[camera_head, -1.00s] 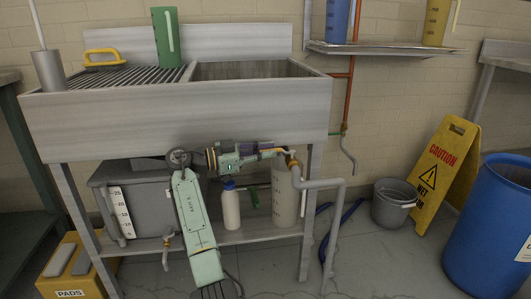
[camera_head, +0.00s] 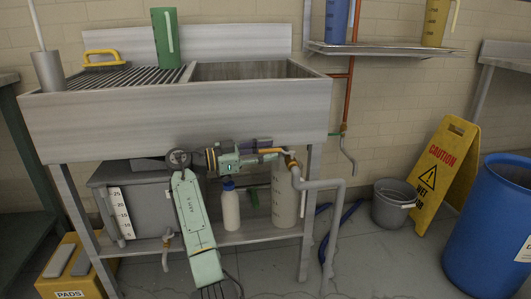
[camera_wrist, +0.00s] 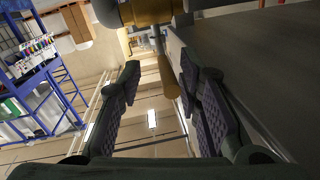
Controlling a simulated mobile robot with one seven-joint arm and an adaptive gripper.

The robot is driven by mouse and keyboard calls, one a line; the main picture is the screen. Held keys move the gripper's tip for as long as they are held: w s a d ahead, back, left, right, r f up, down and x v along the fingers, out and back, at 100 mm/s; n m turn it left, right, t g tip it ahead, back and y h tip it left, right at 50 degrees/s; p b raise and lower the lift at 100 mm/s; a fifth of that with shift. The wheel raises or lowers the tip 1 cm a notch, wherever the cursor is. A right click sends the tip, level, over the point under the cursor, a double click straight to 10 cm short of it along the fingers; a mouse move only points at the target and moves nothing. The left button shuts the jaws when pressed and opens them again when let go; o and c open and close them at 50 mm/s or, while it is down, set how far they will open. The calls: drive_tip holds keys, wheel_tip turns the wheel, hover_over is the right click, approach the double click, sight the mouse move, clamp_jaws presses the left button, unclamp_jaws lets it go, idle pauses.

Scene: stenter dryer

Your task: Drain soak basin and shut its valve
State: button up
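The sink basin (camera_head: 250,70) is the grey tub at the right of the long sink; its inside floor is hidden. Under its right end, a brass valve with a yellow lever (camera_head: 268,151) joins a grey drain pipe (camera_head: 318,184). My gripper (camera_head: 277,150) reaches in from the left at the valve. In the wrist view my gripper (camera_wrist: 160,73) is open. The yellow lever (camera_wrist: 166,76) lies between the fingers, nearer the right one, with a visible gap to the left finger. The brass valve body (camera_wrist: 148,10) is just beyond the fingertips.
A grey tank with a level scale (camera_head: 120,212) and its own brass tap (camera_head: 167,240) stands on the lower shelf, beside a white bottle (camera_head: 230,207). A grey bucket (camera_head: 388,207), yellow caution sign (camera_head: 440,185) and blue drum (camera_head: 485,225) stand right. Floor between is mostly clear.

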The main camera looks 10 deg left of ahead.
drive_tip(key=v, duration=1.2)
